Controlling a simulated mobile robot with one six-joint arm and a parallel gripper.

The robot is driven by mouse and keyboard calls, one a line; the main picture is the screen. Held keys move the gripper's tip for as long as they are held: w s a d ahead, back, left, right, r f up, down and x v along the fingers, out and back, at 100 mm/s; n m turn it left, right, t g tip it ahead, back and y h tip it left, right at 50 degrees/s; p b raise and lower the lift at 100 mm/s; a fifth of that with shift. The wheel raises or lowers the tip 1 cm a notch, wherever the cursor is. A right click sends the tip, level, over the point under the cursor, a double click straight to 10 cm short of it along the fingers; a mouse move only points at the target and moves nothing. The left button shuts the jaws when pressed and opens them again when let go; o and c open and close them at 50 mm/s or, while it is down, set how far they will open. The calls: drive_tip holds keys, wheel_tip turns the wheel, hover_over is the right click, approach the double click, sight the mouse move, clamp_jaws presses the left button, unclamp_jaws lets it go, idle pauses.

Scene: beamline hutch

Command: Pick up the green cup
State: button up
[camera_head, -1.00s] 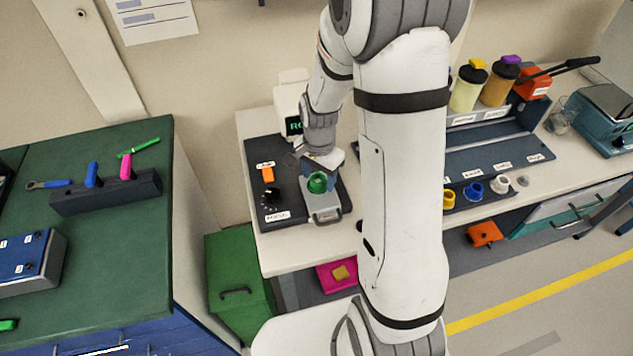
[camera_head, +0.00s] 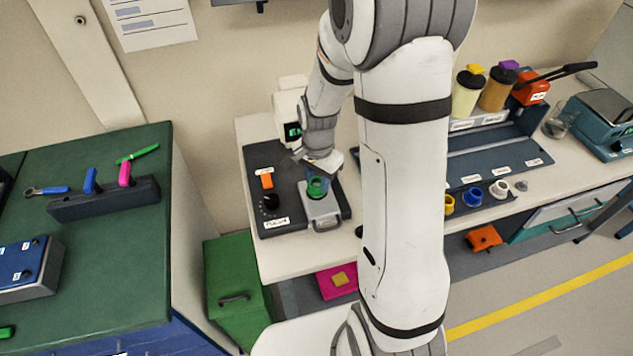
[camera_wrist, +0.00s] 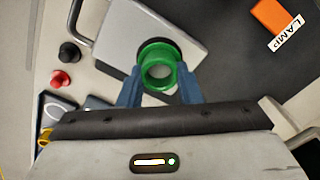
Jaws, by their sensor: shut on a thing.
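The green cup (camera_head: 317,186) is a small ring-shaped cup at the grey plate (camera_head: 322,211) on the dark base unit of the white bench. In the wrist view the green cup (camera_wrist: 158,68) sits between the two blue fingers of my gripper (camera_wrist: 160,84), which are shut on it. The grey plate (camera_wrist: 185,28) with its handle lies behind and below the cup. I cannot tell whether the cup touches the plate. In the head view my gripper (camera_head: 317,172) reaches down from above, and its fingers are partly hidden.
An orange switch (camera_head: 267,180) and a black knob (camera_head: 270,201) are left of the plate. Yellow, blue (camera_head: 473,194) and white cups stand on the right, past my arm. A green-topped bench (camera_head: 100,230) with a tool holder is at the left.

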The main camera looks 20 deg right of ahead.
wheel_tip(320, 180, up, 17)
drive_tip(key=b, duration=0.1)
drive_tip(key=shift+r, duration=0.15)
idle(1.8)
